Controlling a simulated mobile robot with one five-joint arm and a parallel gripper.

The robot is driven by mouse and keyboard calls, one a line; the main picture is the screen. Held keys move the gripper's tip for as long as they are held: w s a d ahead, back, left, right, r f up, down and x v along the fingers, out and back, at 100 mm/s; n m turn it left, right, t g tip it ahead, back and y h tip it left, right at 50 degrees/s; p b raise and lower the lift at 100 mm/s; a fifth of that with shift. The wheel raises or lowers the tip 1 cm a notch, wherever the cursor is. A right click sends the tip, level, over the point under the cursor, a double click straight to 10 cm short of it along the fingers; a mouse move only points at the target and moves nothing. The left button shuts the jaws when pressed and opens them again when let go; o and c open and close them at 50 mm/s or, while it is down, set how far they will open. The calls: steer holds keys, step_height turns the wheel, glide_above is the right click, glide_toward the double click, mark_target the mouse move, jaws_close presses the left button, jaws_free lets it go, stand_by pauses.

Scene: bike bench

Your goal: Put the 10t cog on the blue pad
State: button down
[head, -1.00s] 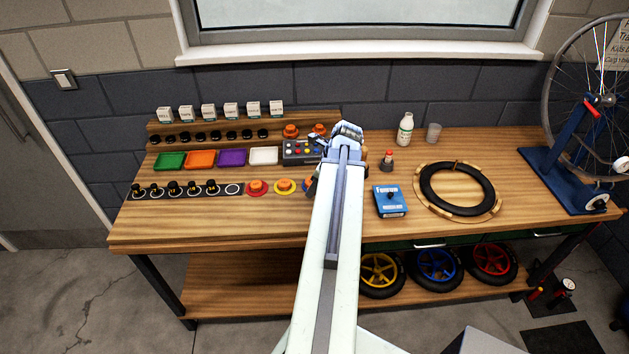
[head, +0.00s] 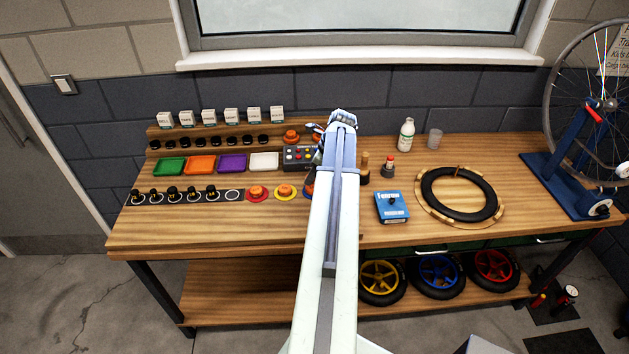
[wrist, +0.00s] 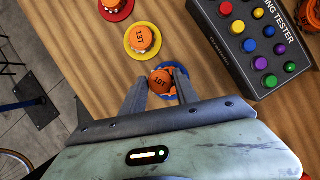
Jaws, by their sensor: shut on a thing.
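In the wrist view, the orange 10T cog (wrist: 160,82) sits between the two fingers of my gripper (wrist: 160,76), which is shut on it. The label faces the camera. The blue pad (wrist: 172,95) shows as a rim around and below the cog, so the cog is over or on it; I cannot tell whether it touches.
A yellow pad (wrist: 128,47) with an orange 13T cog (wrist: 142,39) and a red pad (wrist: 126,10) with another cog lie in line with the blue pad. A dark tester box (wrist: 238,45) with coloured buttons stands close on the right. Bare wood lies left of the pads.

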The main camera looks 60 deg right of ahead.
steer(key=shift+d, duration=0.6)
step_height(320, 180, down, 4)
steer(key=b, duration=0.4)
steer(key=shift+d, duration=0.1)
steer(key=shift+r, duration=0.2)
steer(key=shift+f, duration=0.15)
steer(key=c, duration=0.9)
jaws_free()
